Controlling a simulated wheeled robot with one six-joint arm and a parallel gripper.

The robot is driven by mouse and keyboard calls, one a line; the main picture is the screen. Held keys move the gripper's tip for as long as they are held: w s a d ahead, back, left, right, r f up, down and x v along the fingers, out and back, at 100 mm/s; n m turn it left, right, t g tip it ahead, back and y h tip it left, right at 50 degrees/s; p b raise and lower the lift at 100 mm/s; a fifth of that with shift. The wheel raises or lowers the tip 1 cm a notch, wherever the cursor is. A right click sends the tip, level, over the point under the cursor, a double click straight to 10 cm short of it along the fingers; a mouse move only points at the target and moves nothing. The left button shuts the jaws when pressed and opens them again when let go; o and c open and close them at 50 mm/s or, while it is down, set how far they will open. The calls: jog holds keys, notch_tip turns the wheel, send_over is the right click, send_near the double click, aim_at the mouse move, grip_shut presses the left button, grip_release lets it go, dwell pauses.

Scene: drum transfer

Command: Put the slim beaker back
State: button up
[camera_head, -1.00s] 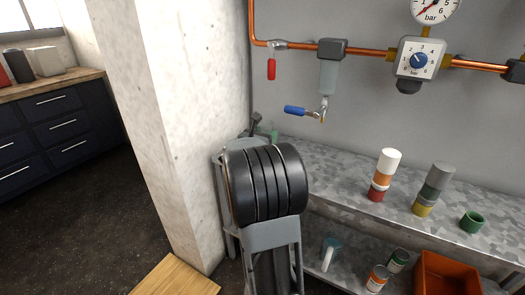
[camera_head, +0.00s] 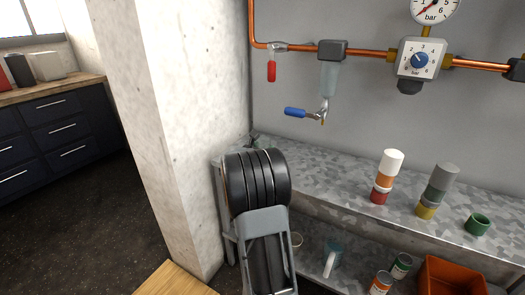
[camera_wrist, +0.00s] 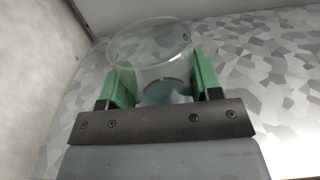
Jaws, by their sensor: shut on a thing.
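A clear beaker (camera_wrist: 150,42) stands between the green fingers of my gripper (camera_wrist: 163,72) in the wrist view. The fingers are shut on its sides. Its round open rim shows above them, and a brownish ring with a pale bluish patch shows low down through the glass. I cannot tell whether its base touches the galvanised shelf top (camera_head: 325,182). In the head view my own dark arm hides the beaker and nearly all of the gripper, at the left end of the shelf next to the concrete pillar (camera_head: 165,130).
A white, orange and red stack (camera_head: 386,178), a grey and yellow stack (camera_head: 437,192) and a green cup (camera_head: 477,224) stand to the right on the shelf. Below are a jug (camera_head: 332,260), cans (camera_head: 401,266) and an orange bin (camera_head: 452,275). A blue-handled tap (camera_head: 303,112) hangs above.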

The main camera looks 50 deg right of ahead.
jog(key=shift+f, duration=0.1)
jog(key=shift+f, duration=0.15)
jog(key=o, duration=1)
